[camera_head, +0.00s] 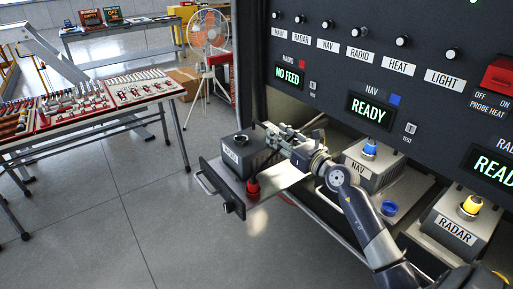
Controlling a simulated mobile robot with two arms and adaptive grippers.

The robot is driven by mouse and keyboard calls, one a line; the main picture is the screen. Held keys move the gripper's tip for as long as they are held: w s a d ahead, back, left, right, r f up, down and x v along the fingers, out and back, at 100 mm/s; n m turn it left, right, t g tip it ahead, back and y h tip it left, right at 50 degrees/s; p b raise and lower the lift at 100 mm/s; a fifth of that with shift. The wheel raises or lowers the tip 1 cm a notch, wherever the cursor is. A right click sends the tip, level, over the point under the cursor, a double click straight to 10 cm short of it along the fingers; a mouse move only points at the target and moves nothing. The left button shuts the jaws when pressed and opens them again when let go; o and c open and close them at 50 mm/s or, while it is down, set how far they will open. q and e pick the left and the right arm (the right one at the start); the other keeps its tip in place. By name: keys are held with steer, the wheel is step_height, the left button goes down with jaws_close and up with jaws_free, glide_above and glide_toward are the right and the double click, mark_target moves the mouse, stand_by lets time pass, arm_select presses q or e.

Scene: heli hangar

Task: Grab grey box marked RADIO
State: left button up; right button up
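The grey box (250,158) stands on a pulled-out metal tray (285,178). Its left face carries a label, seen at a slant, that appears to read RADIO. A dark round fitting is on its top. My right gripper (270,137) is at the upper right of the box, overlapping its right edge in the camera_head view. The fingers are small and partly merged with the box behind, so I cannot tell whether they touch or grip it. My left gripper is not in view.
A red plug (253,188) is at the tray's front. The NAV box (372,168) and RADAR box (455,232) sit in bays to the right, under the control panel (400,75). A tool table (95,105) and a fan (207,35) stand left. The floor between is clear.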

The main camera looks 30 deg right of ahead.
mark_target(256, 121)
steer(key=w, duration=0.3)
steer(key=shift+a, duration=0.1)
steer(key=shift+w+a+r+p, duration=0.15)
steer(key=shift+w+p, duration=0.15)
steer(key=shift+w, duration=0.15)
steer(key=w, duration=0.4)
steer(key=shift+w+a+f+p, duration=0.2)
steer(key=shift+a+p, duration=0.1)
steer(key=shift+a, duration=0.05)
steer(key=shift+s, duration=0.15)
steer(key=shift+c, duration=1.1)
jaws_close()
steer(key=shift+r, duration=0.25)
